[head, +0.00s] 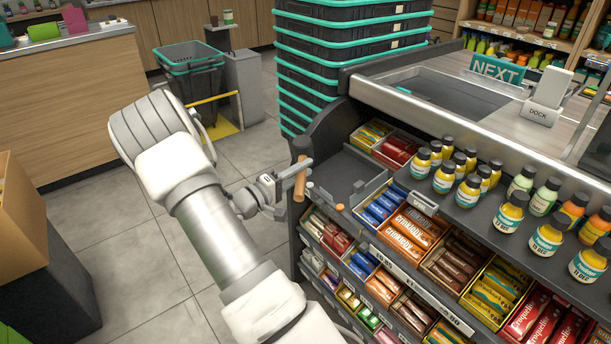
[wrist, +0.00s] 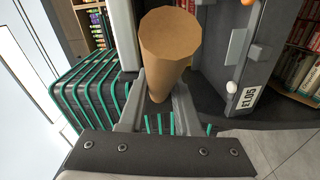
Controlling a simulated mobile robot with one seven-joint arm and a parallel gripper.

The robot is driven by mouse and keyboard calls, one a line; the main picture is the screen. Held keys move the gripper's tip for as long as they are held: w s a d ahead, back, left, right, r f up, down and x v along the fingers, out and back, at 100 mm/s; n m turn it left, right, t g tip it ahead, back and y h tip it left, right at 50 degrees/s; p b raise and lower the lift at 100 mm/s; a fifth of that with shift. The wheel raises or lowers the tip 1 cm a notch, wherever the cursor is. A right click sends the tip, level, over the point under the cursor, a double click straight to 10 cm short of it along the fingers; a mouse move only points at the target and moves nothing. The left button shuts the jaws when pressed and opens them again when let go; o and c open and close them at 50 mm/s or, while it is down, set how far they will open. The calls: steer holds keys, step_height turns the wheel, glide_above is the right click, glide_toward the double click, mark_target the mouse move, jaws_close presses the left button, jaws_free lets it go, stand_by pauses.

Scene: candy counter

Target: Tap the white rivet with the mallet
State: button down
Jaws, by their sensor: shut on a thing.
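My gripper (head: 283,186) is shut on the mallet (head: 300,178), a tan wooden-looking cylinder, and holds it upright at the left end of the counter shelf. The mallet's broad end (wrist: 183,35) faces the camera in the wrist view, between my gripper's fingers (wrist: 158,103). A small whitish knob, which looks like the white rivet (wrist: 232,86), sits right of the mallet, apart from it, near a price label. An orange-tan knob (wrist: 248,3) is at the top edge.
A dark tray (head: 345,168) with low ridges lies just right of the mallet. Boxes of candy bars (head: 405,235) and several bottles (head: 467,190) crowd the shelves further right. Stacked baskets (head: 350,50) stand behind.

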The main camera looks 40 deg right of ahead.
steer(key=shift+a+r, duration=0.15)
steer(key=shift+r, duration=0.85)
steer(key=shift+r, duration=0.15)
steer(key=shift+a+r+p, duration=0.2)
steer(key=shift+r+p, duration=0.4)
steer(key=shift+r, duration=0.35)
steer(key=shift+a+r+p, duration=0.15)
steer(key=shift+r+p, duration=0.4)
steer(key=shift+r, duration=0.4)
